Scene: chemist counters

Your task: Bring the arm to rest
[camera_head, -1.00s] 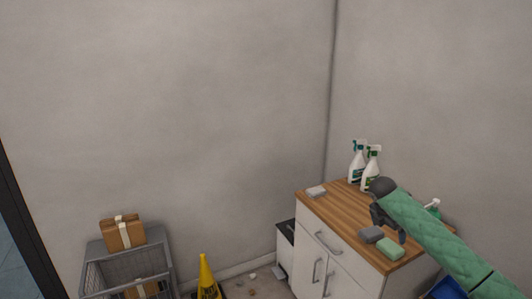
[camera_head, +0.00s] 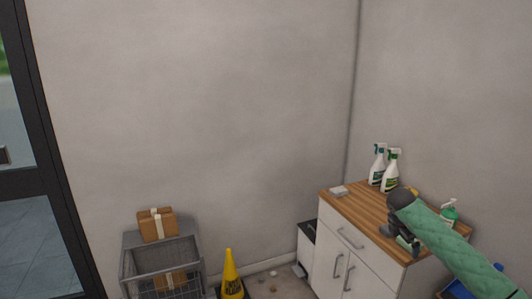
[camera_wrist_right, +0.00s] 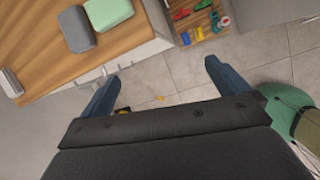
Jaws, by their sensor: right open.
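My right arm comes in from the lower right in the head view, with a green quilted sleeve. Its dark right gripper (camera_head: 398,240) is in front of the wooden-topped cabinet (camera_head: 360,205) and partly hides the sponges there. In the right wrist view the two blue fingers of the right gripper (camera_wrist_right: 163,88) are wide apart, with nothing between them but floor beyond. A grey sponge (camera_wrist_right: 76,29) and a green sponge (camera_wrist_right: 106,12) lie on the wooden top, clear of the fingers. My left gripper is in neither view.
Two spray bottles (camera_head: 390,172) stand at the cabinet's back. A wire cart (camera_head: 160,262) with a brown parcel (camera_head: 157,224) and a yellow floor cone (camera_head: 231,278) are left of it. Small coloured items (camera_wrist_right: 196,22) sit beside the counter in the wrist view.

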